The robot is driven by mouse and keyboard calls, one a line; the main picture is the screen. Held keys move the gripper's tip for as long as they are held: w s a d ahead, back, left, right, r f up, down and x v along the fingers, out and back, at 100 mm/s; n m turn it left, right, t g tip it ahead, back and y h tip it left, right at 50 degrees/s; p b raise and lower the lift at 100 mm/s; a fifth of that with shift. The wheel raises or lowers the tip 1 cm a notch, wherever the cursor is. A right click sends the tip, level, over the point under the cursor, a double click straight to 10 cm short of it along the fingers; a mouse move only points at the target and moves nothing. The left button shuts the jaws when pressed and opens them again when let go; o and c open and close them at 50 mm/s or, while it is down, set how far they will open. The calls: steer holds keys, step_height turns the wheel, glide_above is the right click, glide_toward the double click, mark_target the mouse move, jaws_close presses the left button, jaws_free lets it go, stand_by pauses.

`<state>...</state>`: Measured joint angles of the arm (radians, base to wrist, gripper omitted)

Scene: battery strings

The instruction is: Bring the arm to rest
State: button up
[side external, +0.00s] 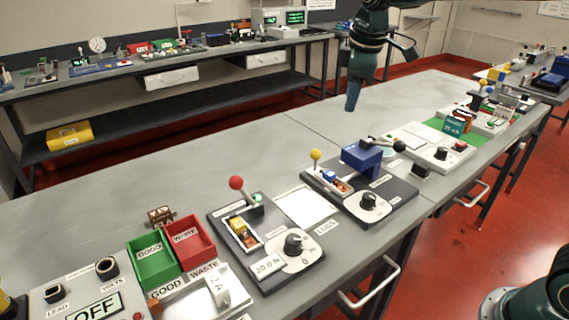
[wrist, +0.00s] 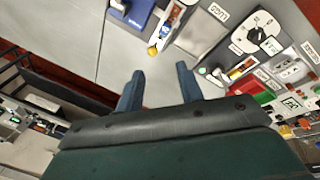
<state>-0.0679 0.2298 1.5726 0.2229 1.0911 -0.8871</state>
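My gripper (side external: 352,98) hangs from the dark green arm above the far middle of the grey bench, in the side view. In the wrist view its two blue-grey fingers (wrist: 160,80) stand clearly apart, with only bare bench between them. It is open and empty, and touches none of the fixtures. How high the fingertips are above the bench is hard to tell.
Nearest my gripper is a fixture with a blue block (side external: 361,157) and yellow-knobbed lever (side external: 316,155). A red-knobbed fixture (side external: 237,183), green bin (side external: 152,262) and red bin (side external: 190,243) stand nearer the camera. The bench's far side (side external: 270,150) is mostly clear.

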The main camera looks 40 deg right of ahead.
steer(key=s+r+m+t, duration=0.2)
steer(key=s+r+m, duration=0.15)
steer(key=s, duration=1.25)
steer(key=s+f+m+y, duration=0.1)
steer(key=s+f+m, duration=0.4)
steer(key=s, duration=0.8)
steer(key=shift+f+t, duration=0.4)
steer(key=shift+f, duration=0.3)
